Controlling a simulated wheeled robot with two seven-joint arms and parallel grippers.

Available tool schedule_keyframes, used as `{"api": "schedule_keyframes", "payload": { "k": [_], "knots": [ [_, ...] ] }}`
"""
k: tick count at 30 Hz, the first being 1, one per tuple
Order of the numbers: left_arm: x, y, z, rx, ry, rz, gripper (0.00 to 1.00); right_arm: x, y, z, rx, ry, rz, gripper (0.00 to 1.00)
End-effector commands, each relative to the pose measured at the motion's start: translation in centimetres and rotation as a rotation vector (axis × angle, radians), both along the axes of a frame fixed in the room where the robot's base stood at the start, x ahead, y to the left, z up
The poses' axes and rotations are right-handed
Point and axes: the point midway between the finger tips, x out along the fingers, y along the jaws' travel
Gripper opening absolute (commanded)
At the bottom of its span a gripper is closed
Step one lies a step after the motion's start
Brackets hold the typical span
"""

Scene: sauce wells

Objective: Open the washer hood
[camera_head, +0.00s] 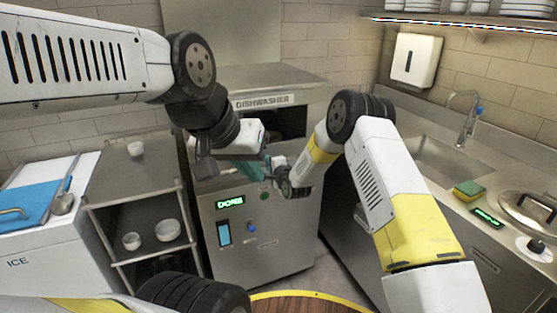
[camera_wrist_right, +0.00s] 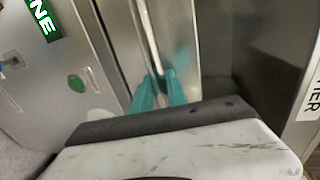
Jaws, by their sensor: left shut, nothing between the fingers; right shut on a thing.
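The dishwasher (camera_head: 262,235) is a steel machine with a "DISHWASHER" label on its hood (camera_head: 300,84). A dark area shows below the label; how far the hood is raised is hard to tell. In the right wrist view the teal fingers of my right gripper (camera_wrist_right: 158,90) are shut on a thin pale handle bar (camera_wrist_right: 146,30) across the machine's front. In the head view my right gripper (camera_head: 272,165) is at the front, above the panel. My left gripper (camera_head: 247,167) is close beside it, shut and empty, partly hidden by its own arm.
The panel has a green "DONE" display (camera_head: 230,202) and a green button (camera_wrist_right: 76,82). A metal shelf (camera_head: 152,256) with white bowls stands left, beside the ICE chest (camera_head: 50,245). A counter with a sink (camera_head: 430,155), sponge (camera_head: 468,188) and lidded pot is right.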

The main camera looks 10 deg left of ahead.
Motion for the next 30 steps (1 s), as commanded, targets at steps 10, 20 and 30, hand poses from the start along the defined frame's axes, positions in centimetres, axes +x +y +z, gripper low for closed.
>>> {"api": "schedule_keyframes", "payload": {
  "k": [10,20,30],
  "knots": [
    [0.0,0.0,0.0,0.0,0.0,0.0,0.0,0.1,-0.1,3.8,0.005,-0.004,-0.001,0.0],
    [0.0,0.0,0.0,0.0,0.0,0.0,0.0,0.1,-0.1,14.6,0.006,-0.009,-0.001,0.0],
    [0.0,0.0,0.0,0.0,0.0,0.0,0.0,0.0,0.0,25.6,0.005,-0.009,-0.001,0.0]
  ]
}}
